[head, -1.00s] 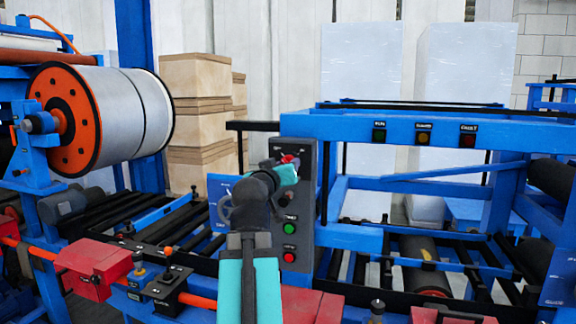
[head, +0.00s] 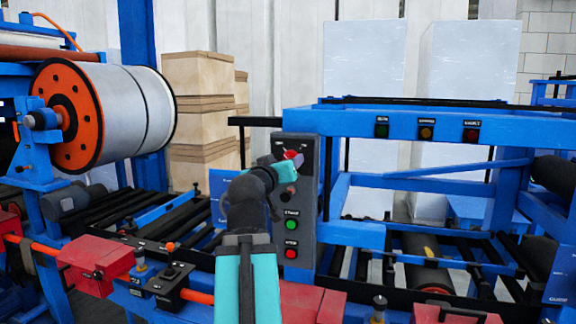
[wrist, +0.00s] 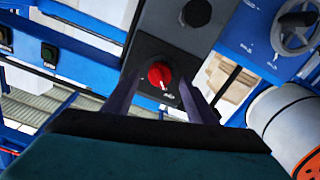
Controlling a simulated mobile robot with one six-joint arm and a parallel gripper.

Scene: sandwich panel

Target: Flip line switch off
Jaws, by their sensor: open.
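The line switch is a red rotary knob with a white mark (wrist: 160,75) on a grey control box (head: 307,212). In the head view its red (head: 290,154) shows at the upper part of the box, partly hidden by my gripper. My gripper (wrist: 159,88) is open, with one dark finger on each side of the red knob in the wrist view. I cannot tell whether the fingers touch it. In the head view my gripper (head: 297,161) points up and right at the box.
Below on the box are a dark knob (head: 288,196), a green button (head: 291,224) and a red button (head: 291,253). A blue machine frame (head: 420,127) stands to the right. A large roll (head: 118,110) is at left. Red boxes (head: 95,264) line the front.

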